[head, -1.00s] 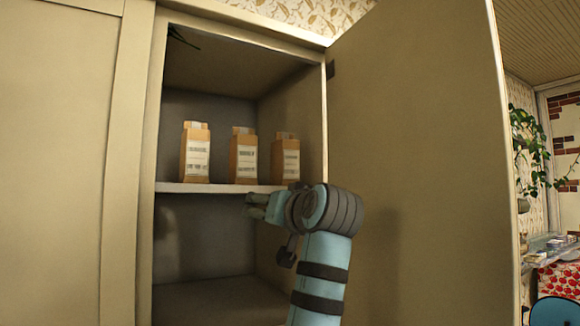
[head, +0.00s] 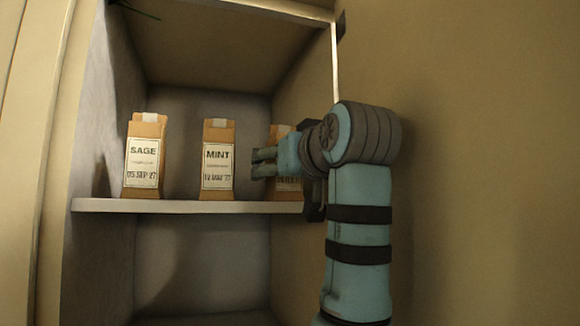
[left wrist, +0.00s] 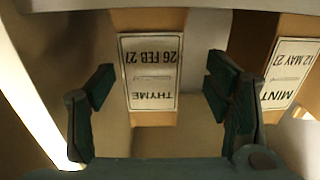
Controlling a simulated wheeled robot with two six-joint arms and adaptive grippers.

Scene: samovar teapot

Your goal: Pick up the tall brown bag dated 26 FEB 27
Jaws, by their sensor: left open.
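The tall brown bag labelled THYME, 26 FEB 27, stands at the right end of the cupboard shelf in the head view (head: 283,192), mostly hidden behind my gripper. In the left wrist view (left wrist: 150,72) its label shows upside down, between my two fingers. My left gripper (head: 257,164) is open in front of this bag; it also shows in the left wrist view (left wrist: 160,78). The bag looks beyond the fingertips, with a gap on each side; I cannot tell the exact depth. My right gripper is not in view.
The MINT bag (head: 218,160), dated 12 MAY 27, stands close to the left of the THYME bag. The SAGE bag (head: 145,158) stands further left. The shelf edge (head: 180,206) runs below them. The cupboard door (head: 480,150) stands open at the right.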

